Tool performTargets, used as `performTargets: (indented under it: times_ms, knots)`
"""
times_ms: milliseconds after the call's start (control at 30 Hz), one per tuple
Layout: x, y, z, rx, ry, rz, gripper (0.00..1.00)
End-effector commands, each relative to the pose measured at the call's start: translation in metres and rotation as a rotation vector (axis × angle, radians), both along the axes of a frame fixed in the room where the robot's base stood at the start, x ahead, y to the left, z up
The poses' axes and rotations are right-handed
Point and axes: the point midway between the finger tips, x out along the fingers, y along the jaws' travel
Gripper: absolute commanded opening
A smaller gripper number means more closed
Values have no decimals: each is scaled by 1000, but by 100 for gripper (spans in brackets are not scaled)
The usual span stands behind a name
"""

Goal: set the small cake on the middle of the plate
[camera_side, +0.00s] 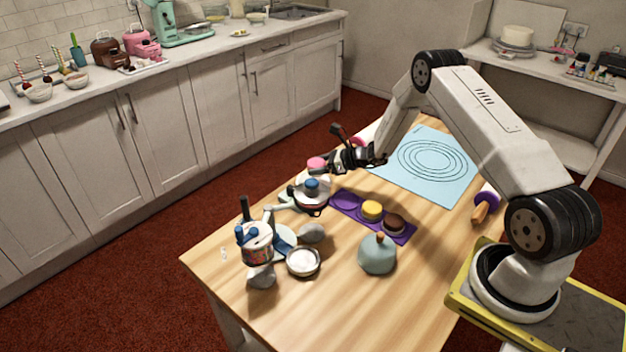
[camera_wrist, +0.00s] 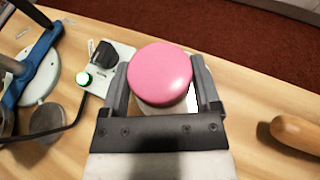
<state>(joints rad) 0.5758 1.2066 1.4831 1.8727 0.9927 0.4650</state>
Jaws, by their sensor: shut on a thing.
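The small cake has a pink top and a pale side; it shows at my gripper's tip in the side view (camera_side: 316,163) and fills the space between the fingers in the wrist view (camera_wrist: 160,75). My gripper (camera_wrist: 160,88) is shut on the cake, one finger on each side. In the side view, my gripper (camera_side: 326,165) holds it above the table's far-left part, near a white round stand (camera_side: 311,203) with a blue knob above it. I cannot tell surely which round piece is the plate, nor how high the cake is over it.
A purple tray (camera_side: 343,196) holds a yellow cake (camera_side: 372,210) and a brown cake (camera_side: 394,224). A blue mat (camera_side: 425,165) lies behind. The wrist view shows a wooden handle (camera_wrist: 296,136).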

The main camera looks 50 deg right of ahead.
Motion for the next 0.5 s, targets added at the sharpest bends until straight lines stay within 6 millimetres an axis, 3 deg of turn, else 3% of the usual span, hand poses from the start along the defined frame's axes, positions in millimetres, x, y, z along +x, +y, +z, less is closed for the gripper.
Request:
performTargets:
  times_ms: [200,500]
  knots:
    - [10,-3,-12,0,0,1,16]
    - [12,-3,-15,0,0,1,16]
